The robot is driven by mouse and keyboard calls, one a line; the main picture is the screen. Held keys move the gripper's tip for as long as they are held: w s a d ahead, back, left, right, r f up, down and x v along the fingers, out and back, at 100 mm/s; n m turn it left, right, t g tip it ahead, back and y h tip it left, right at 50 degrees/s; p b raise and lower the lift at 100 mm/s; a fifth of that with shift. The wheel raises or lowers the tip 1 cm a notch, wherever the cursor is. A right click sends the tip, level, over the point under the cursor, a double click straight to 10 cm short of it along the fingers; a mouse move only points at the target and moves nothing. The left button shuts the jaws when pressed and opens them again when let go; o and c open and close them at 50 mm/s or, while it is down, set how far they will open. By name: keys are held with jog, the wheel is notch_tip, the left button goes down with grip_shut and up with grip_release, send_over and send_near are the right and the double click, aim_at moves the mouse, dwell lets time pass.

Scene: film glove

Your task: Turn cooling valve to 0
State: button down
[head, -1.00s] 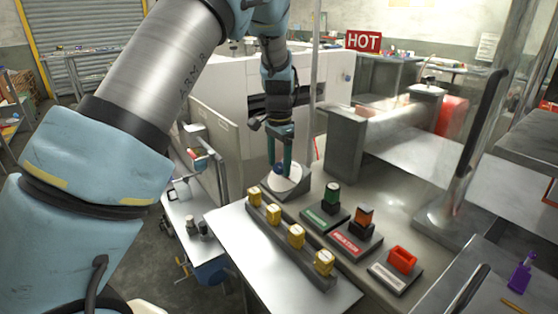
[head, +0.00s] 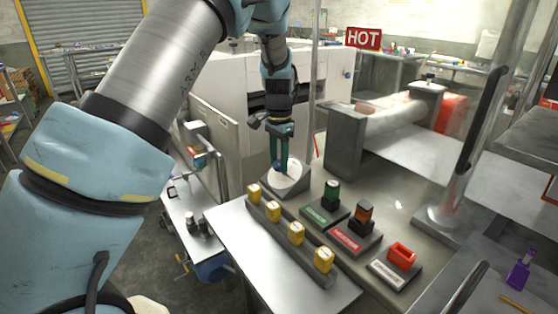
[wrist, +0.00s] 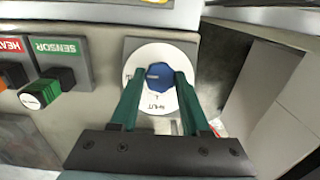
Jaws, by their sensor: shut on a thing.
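The cooling valve is a blue knob (wrist: 158,78) on a round white dial (wrist: 158,52), which also shows in the head view (head: 291,184). My gripper (wrist: 159,75) has its green fingers on either side of the knob, shut on it. In the head view my gripper (head: 281,166) reaches down onto the dial from above. A pale mark on the knob points left in the wrist view. The word SHUT is printed on the dial's near side; the other dial markings are too small or hidden to read.
Next to the dial are a green SENSOR switch (head: 331,192), an orange HEATER switch (head: 363,213) and a red switch (head: 401,256). A rail with several yellow blocks (head: 295,233) runs along the front. A large roller (head: 400,118) lies behind, and a HOT sign (head: 363,38) stands beyond.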

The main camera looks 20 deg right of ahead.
dwell(0.4)
jog(key=n, duration=0.1)
jog(key=n+g, duration=0.1)
jog(key=n, duration=0.1)
jog(key=n+g+h, duration=0.1)
jog(key=shift+w+p, duration=0.3)
jog(key=n, duration=0.1)
jog(key=n+g+h, duration=0.1)
jog(key=n, duration=0.1)
jog(key=shift+w+a+n+g, duration=0.1)
jog(key=shift+a+n+g, duration=0.05)
jog(key=shift+n+g, duration=0.15)
jog(key=n+h, duration=0.1)
jog(key=n, duration=0.1)
jog(key=n+g+h+b, duration=0.1)
jog(key=n, duration=0.1)
jog(key=shift+a+f, duration=0.15)
jog(key=n+h+b, duration=0.1)
jog(key=n+h, duration=0.1)
jog(key=n, duration=0.2)
jog(key=shift+a+n, duration=0.15)
jog(key=shift+n, duration=0.15)
jog(key=shift+h, duration=0.4)
jog(key=shift+c, duration=1.9)
grip_release()
jog(key=shift+g, duration=0.3)
